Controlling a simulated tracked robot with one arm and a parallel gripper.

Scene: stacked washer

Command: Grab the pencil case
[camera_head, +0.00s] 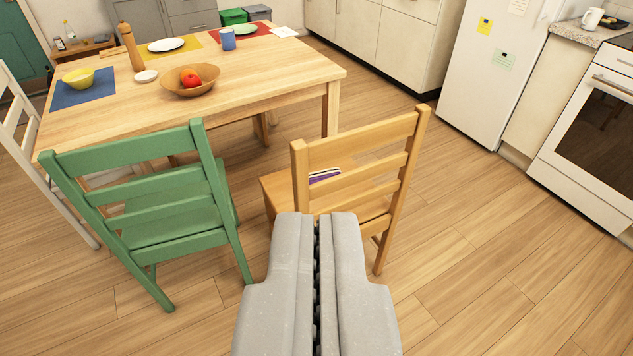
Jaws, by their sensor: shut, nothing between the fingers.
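A small purple item with white and dark edges (324,175), perhaps the pencil case, lies on the seat of the light wooden chair (358,150). The slats of the chair's back hide part of it, so I cannot tell its full shape. My gripper (317,216) is shut and empty. It shows at the bottom centre, in front of the chair's back and lower in the picture than the purple item, apart from it.
A green chair (150,190) stands to the left. The wooden table (270,75) behind holds a fruit bowl (190,82), plates and a blue mug (228,40). A fridge (495,70) and oven (590,130) stand right. The floor (470,250) at right is clear.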

